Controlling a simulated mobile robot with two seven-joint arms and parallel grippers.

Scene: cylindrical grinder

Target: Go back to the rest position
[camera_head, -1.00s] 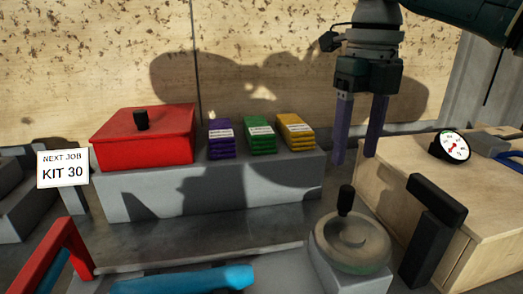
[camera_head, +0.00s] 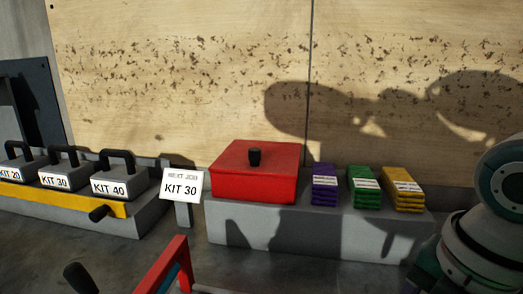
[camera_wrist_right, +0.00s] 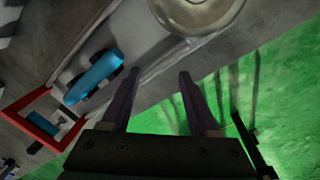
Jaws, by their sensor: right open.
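My right gripper (camera_wrist_right: 158,76) shows in the right wrist view with its two dark purple fingers apart and nothing between them. Beyond its fingers are a grey surface and a green floor area. In the head view only a rounded white and dark green part of my right arm (camera_head: 490,205) shows at the right edge; its gripper is out of that view. My left gripper is in neither current view.
A red lidded box (camera_head: 254,180) and purple (camera_head: 324,185), green (camera_head: 363,187) and yellow (camera_head: 399,189) stacks stand on a grey block. A "KIT 30" sign (camera_head: 182,188) and handled kit blocks (camera_head: 121,180) are left. A blue cylinder (camera_wrist_right: 94,75) lies beside a red frame (camera_wrist_right: 30,125).

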